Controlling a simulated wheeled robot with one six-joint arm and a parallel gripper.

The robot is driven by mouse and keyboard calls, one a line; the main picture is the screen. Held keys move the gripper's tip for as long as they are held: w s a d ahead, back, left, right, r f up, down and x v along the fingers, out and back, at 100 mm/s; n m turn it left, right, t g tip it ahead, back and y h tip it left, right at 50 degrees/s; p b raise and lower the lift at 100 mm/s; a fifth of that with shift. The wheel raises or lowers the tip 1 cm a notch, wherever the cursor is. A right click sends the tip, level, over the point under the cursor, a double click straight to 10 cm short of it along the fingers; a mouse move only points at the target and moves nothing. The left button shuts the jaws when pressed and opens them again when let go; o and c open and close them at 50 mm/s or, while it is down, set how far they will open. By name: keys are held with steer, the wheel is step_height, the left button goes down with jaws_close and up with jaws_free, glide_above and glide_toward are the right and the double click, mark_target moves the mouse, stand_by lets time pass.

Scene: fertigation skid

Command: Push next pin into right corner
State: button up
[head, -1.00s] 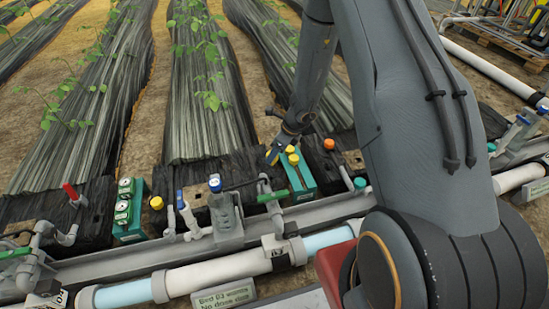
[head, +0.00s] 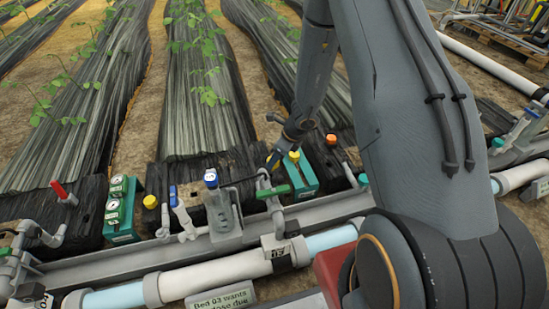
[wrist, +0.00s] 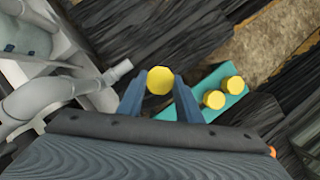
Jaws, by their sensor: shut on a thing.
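My gripper (wrist: 160,88) is shut on a round yellow-topped pin (wrist: 160,80), seen end-on between the two blue-grey fingertips. In the head view my gripper (head: 273,160) hangs at the left of a teal block (head: 306,183), close to a grey pipe fitting. The teal block also shows in the wrist view (wrist: 197,105), right of my fingers and partly behind one. The lower part of the held pin is hidden. I cannot tell whether it touches anything.
A grey pipe with a green-handled valve (head: 273,192) stands just below my gripper. An orange cap (head: 331,140) is at the right. Dark plastic covers the beds behind.

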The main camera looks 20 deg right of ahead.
steer(key=shift+f+b, duration=2.7)
steer(key=shift+b, duration=0.05)
steer(key=shift+f+b, duration=0.6)
steer(key=o, duration=1.1)
steer(key=shift+r, duration=0.15)
step_height(320, 180, up, 8)
steer(key=p, duration=0.8)
steer(key=shift+p, duration=0.35)
